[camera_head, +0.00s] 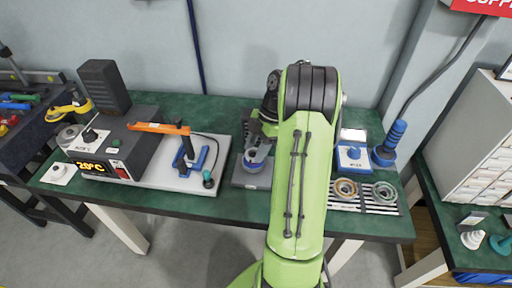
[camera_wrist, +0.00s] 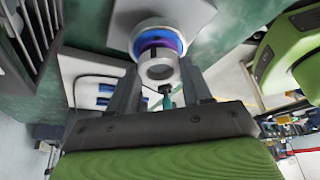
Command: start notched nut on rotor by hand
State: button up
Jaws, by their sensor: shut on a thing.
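The rotor unit (camera_head: 255,161), with a blue ring and a grey top, stands on a dark grey plate left of my arm. In the wrist view its stack shows a white and blue outer ring (camera_wrist: 146,31), a purple ring (camera_wrist: 158,44) and a round grey end (camera_wrist: 160,71). My gripper (camera_wrist: 162,78) has one finger on each side of this stack and is shut on a round part there, which I take to be the notched nut. The nut's notches and thread are too small to see.
A heater box with display (camera_head: 116,150) and a blue stand (camera_head: 188,158) are at left.

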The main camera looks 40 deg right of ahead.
jog(key=shift+f, duration=0.1)
dwell(0.3)
jog(key=m, duration=0.2)
jog(key=m+t+b, duration=0.1)
jog(key=m, duration=0.1)
jog(key=shift+s+a+h, duration=0.1)
jog(key=shift+s+h, duration=0.1)
jog(key=shift+h, duration=0.1)
jog(key=shift+f+m+t+b, duration=0.1)
jog(key=shift+m+t+b, duration=0.25)
jog(key=shift+m, duration=0.25)
jog(key=shift+s+a+m+t+h+b, duration=0.15)
jog(key=shift+m+t+h+b, duration=0.3)
jog(key=shift+m, duration=0.95)
jog(key=shift+m+h+b, duration=0.35)
jog(key=shift+m+b, duration=0.05)
jog(key=shift+m, duration=0.5)
jog(key=o, duration=1.2)
